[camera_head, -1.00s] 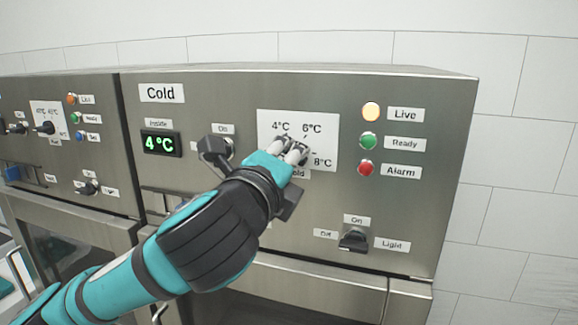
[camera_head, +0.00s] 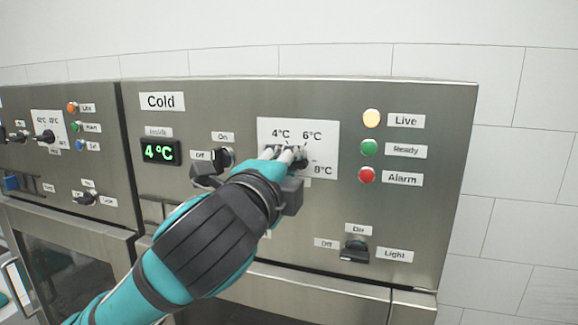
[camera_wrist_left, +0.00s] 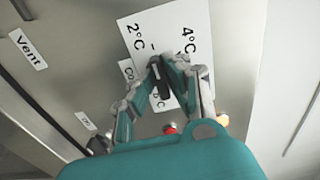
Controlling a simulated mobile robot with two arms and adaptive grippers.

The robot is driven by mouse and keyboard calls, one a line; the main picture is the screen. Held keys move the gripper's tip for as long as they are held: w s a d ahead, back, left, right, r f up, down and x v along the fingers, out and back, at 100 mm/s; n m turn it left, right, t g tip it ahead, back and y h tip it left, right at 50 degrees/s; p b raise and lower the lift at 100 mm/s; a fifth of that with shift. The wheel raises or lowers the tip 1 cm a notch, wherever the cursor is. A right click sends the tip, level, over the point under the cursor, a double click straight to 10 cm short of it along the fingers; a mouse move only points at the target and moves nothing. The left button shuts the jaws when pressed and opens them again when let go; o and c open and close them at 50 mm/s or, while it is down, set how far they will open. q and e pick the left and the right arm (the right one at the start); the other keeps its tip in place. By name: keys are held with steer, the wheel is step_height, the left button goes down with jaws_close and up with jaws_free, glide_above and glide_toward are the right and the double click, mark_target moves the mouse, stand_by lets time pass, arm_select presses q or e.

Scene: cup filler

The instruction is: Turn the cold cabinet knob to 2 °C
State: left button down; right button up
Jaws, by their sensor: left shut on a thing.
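The cold cabinet (camera_head: 340,100) has a white dial plate (camera_head: 325,135) marked 4 °C, 6 °C and 8 °C in the head view. The left wrist view shows 2 °C and 4 °C on the same plate (camera_wrist_left: 165,25). My left gripper (camera_head: 290,155) is shut on the black temperature knob (camera_wrist_left: 158,82) at the plate's middle. The fingers and wrist hide much of the knob in the head view, along with the 2 °C mark. The knob's exact pointing is hard to tell. The green display (camera_head: 160,152) reads 4 °C. My right gripper is not in view.
An On/Off switch (camera_head: 222,157) is close to the left of my wrist. A Light switch (camera_head: 355,248) is below right. Orange, green (camera_head: 369,147) and red lamps line the right side. Another cabinet (camera_head: 70,160) stands at left.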

arm_select(q)
steer(key=c, duration=1.4)
jaws_free()
steer(key=shift+o, duration=0.2)
steer(key=v, duration=0.7)
steer(key=shift+s, duration=0.2)
steer(key=shift+a, duration=0.1)
